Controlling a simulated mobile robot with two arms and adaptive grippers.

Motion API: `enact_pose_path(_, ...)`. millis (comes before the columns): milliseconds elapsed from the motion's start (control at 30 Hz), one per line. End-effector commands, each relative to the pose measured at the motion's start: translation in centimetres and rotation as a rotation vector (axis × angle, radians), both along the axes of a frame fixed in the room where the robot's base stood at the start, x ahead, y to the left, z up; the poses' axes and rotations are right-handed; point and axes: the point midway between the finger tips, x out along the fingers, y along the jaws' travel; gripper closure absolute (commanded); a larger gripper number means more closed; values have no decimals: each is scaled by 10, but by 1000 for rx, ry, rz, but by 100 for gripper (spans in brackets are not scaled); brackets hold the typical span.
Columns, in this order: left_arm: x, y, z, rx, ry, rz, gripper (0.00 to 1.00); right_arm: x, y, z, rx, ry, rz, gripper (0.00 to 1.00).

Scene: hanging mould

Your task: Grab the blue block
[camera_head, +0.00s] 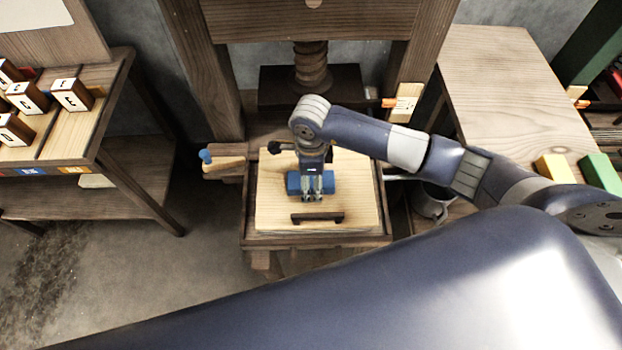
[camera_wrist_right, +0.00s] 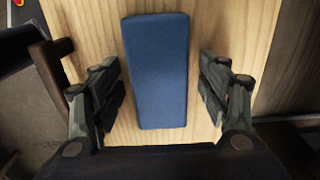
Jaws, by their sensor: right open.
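The blue block (camera_head: 293,183) lies on a pale wooden board (camera_head: 350,200) on the press bed, partly hidden by my right gripper in the head view. My right gripper (camera_head: 311,198) is over the block, with its arm coming in from the right. In the right wrist view the blue block (camera_wrist_right: 158,70) lies lengthwise between the two fingers of the open right gripper (camera_wrist_right: 160,97). Bare board shows on both sides of the block, so the fingers appear apart from it. My left gripper is not in view.
A dark handle (camera_head: 317,217) sits at the board's front edge. The wooden press with its screw (camera_head: 310,60) stands behind. A left table (camera_head: 75,130) holds lettered blocks. A right table (camera_head: 510,90) carries a yellow block (camera_head: 553,167) and a green block (camera_head: 599,172).

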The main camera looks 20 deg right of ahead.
Motion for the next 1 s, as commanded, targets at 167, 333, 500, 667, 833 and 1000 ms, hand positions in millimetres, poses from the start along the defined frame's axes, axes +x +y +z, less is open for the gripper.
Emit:
enact_pose_path(167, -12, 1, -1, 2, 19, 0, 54, 0, 0, 0, 0, 0, 0, 40)
enact_pose_path(333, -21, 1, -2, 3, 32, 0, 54, 0, 0, 0, 0, 0, 0, 78)
enact_pose_path(500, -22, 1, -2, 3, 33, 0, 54, 0, 0, 0, 0, 0, 0, 81)
enact_pose_path(667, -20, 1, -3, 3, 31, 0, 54, 0, 0, 1, 0, -1, 0, 81)
enact_pose_path(833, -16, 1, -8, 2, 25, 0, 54, 2, -1, 20, 0, -4, 1, 81)
enact_pose_path(1000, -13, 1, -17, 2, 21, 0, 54, 2, 0, 55, 0, -7, 2, 81)
